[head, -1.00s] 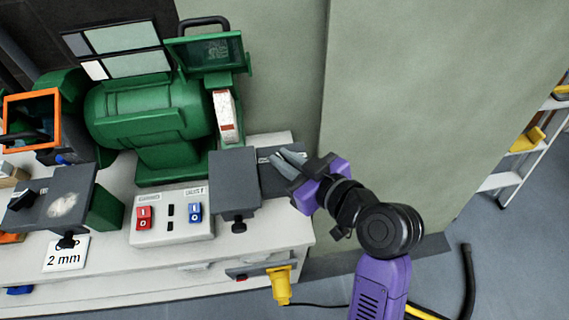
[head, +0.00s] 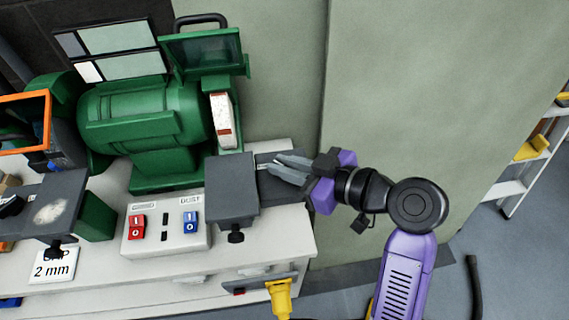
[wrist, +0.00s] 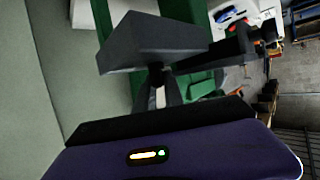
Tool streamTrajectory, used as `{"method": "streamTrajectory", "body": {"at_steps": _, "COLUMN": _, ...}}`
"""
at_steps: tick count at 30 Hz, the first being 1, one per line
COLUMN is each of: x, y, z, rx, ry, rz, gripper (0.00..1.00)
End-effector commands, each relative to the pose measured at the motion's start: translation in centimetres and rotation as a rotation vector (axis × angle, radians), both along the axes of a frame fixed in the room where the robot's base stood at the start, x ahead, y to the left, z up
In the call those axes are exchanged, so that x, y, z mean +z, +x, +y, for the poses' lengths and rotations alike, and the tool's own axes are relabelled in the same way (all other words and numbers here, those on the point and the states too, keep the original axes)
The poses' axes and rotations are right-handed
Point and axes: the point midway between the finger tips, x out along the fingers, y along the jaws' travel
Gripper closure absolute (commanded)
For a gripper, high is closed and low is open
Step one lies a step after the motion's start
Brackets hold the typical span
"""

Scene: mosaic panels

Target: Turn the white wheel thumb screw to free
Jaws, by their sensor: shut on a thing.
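The bench grinder's white wheel (head: 222,118) is at the right end of the green grinder. A dark grey tool rest (head: 231,188) stands in front of it. A black thumb screw (head: 236,236) hangs under the rest's front edge, apart from my fingers in the head view. My gripper (head: 275,164) is to the right of the rest, pointing left, its fingers closed in on something small.
A switch box (head: 166,225) with red and blue switches stands left of the rest. Another rest (head: 72,186) with its own black screw (head: 53,252) is farther left. A yellow plug (head: 281,297) is on the bench front. Open floor and a ladder (head: 520,175) are right.

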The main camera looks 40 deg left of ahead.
Motion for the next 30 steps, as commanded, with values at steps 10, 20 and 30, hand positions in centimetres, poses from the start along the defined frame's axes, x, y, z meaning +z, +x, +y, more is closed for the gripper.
{"method": "streamTrajectory", "body": {"at_steps": 10, "x": -0.1, "y": 0.0, "z": 0.0, "rx": 0.0, "ry": -0.002, "rz": 0.001, "gripper": 0.65}}
{"method": "streamTrajectory", "body": {"at_steps": 20, "x": 0.7, "y": 0.3, "z": -2.0, "rx": -0.005, "ry": -0.001, "rz": 0.0, "gripper": 0.65}}
{"method": "streamTrajectory", "body": {"at_steps": 30, "x": 2.5, "y": 0.6, "z": -6.5, "rx": -0.003, "ry": -0.002, "rz": 0.001, "gripper": 0.65}}
